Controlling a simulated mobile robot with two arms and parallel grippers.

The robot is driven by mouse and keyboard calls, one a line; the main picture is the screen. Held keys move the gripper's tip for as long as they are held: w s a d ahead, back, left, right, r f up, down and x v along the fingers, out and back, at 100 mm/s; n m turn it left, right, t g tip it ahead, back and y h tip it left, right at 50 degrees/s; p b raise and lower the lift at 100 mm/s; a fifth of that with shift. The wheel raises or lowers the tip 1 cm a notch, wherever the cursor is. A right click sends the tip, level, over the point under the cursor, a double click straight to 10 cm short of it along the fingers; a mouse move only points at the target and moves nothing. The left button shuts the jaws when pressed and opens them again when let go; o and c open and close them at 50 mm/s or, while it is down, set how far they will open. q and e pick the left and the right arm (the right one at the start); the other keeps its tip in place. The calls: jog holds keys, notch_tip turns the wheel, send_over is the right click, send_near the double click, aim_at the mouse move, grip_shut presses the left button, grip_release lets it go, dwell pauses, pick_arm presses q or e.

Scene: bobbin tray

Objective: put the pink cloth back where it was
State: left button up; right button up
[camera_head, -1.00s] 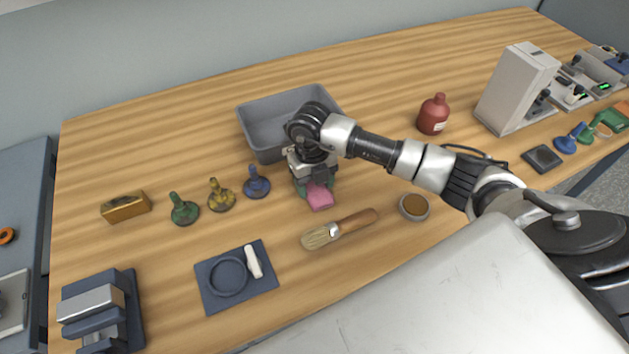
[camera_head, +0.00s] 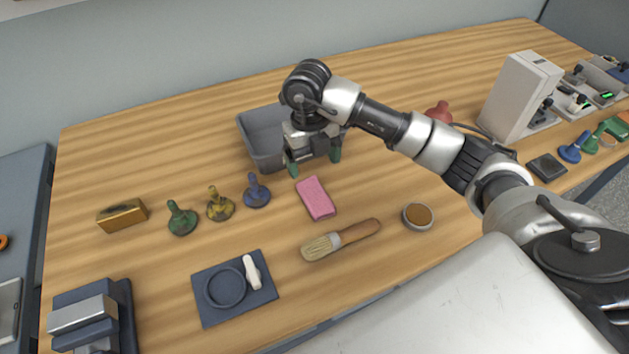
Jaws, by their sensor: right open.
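The pink cloth (camera_head: 316,198) lies flat on the wooden table, a small folded rectangle between the blue-handled bobbin and the brush. My right gripper (camera_head: 315,164) is open and empty, raised above and just behind the cloth, its green fingertips spread apart and not touching it. The gripper and wrist cover part of the grey tray (camera_head: 255,143) behind. My left gripper is not in view.
A brush (camera_head: 341,240) lies in front of the cloth, with a round tin (camera_head: 418,216) to its right. Green (camera_head: 181,218), yellow (camera_head: 220,204) and blue (camera_head: 257,190) knobbed pieces stand to the left. A dark mat (camera_head: 235,288) lies front left. A red bottle (camera_head: 439,112) is partly hidden by my arm.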

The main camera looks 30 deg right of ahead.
jog(key=shift+w+r, duration=0.15)
jog(key=shift+r, duration=1.25)
